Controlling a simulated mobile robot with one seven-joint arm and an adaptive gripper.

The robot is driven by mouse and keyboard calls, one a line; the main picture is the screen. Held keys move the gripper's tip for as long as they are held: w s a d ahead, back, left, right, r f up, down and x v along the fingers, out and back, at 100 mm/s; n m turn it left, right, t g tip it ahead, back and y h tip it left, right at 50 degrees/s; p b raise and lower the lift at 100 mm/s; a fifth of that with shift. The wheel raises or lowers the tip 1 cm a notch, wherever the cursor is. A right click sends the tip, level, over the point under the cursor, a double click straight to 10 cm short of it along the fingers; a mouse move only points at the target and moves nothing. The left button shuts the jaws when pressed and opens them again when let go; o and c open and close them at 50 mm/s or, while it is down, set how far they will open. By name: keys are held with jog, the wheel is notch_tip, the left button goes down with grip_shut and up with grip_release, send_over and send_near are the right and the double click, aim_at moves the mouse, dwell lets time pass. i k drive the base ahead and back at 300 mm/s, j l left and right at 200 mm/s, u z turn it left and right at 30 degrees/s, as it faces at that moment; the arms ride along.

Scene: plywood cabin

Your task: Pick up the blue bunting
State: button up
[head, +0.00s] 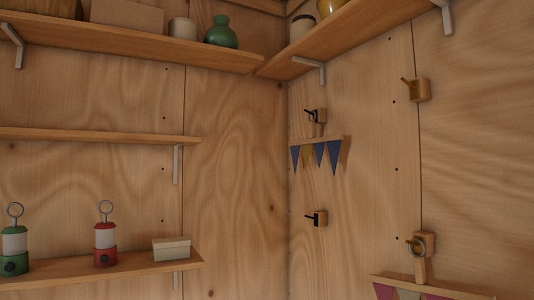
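The blue bunting (333,155) is on the right wall near the corner. It is a short wooden strip with several pointed flags hanging from it, mostly blue with a tan or yellow one between. It sits below one small wall peg block (315,116) and above another (316,218). I cannot tell how it is held to the wall. My gripper is not in view.
A second bunting (412,292) with red, pale and blue flags is at the bottom right, below a block with a ring (420,244). Shelves on the left hold a green lantern (15,243), a red lantern (105,237) and a box (171,249). An upper shelf (345,35) overhangs the right wall.

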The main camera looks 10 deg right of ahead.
aim_at(334, 142)
jog(key=i+j+z, duration=0.15)
jog(key=j, duration=0.6)
jog(key=i+j, duration=0.1)
jog(key=j, duration=0.3)
jog(key=i+j+z, duration=0.15)
jog(key=j, duration=0.2)
jog(key=i+j+z, duration=0.15)
jog(key=i+j, duration=0.45)
